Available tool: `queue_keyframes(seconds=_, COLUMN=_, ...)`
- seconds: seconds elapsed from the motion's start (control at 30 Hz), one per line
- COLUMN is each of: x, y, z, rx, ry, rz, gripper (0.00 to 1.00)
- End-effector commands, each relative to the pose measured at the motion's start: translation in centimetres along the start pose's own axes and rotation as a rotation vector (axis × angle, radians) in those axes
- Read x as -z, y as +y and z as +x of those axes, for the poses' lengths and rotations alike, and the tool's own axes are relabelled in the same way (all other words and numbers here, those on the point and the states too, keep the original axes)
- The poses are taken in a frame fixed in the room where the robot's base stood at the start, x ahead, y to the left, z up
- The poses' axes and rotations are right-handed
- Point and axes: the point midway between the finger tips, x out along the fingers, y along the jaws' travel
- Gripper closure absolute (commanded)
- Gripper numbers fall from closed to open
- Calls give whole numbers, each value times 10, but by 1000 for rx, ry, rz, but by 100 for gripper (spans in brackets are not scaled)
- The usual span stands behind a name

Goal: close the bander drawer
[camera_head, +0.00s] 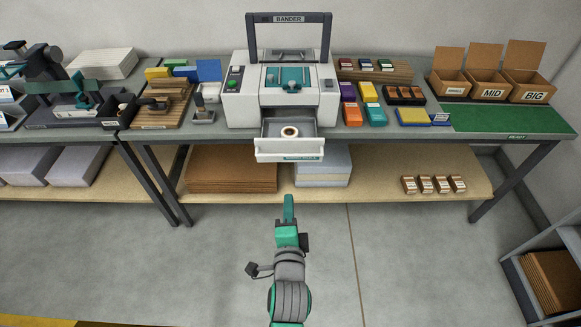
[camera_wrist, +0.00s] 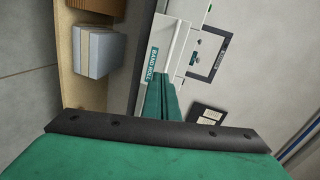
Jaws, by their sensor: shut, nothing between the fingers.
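The bander (camera_head: 238,104) is a white machine with a dark frame on top, standing on the workbench. Its drawer (camera_head: 270,152) sticks out at the front, open, with a brown-and-white roll (camera_head: 289,132) inside. My gripper (camera_head: 289,198) is shut and empty, in front of the drawer and lower in the head view, with a visible gap between. In the wrist view the green fingers (camera_wrist: 164,80) point at the drawer front (camera_wrist: 160,42), beside its teal label. I cannot tell from that view how far apart they are.
The workbench (camera_head: 160,137) holds small coloured boxes right of the bander and open cartons (camera_head: 510,88) on the far right. A lower shelf (camera_head: 365,190) holds cardboard and pale stacks beneath the drawer. The floor in front is clear. A shelf unit (camera_head: 525,290) stands at the lower right.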

Motion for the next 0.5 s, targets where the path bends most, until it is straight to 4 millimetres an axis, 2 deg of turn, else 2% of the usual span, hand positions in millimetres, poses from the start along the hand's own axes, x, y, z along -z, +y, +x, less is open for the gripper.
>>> queue_keyframes(seconds=0.03, x=4, y=-10, z=6, rx=5, ry=0, rz=29, gripper=100)
queue_keyframes(seconds=0.2, x=9, y=-23, z=16, rx=1, ry=-4, rz=95, gripper=100)
queue_keyframes(seconds=0.37, x=11, y=-24, z=25, rx=0, ry=-3, rz=106, gripper=100)
queue_keyframes(seconds=0.5, x=11, y=-24, z=44, rx=0, ry=-2, rz=105, gripper=100)
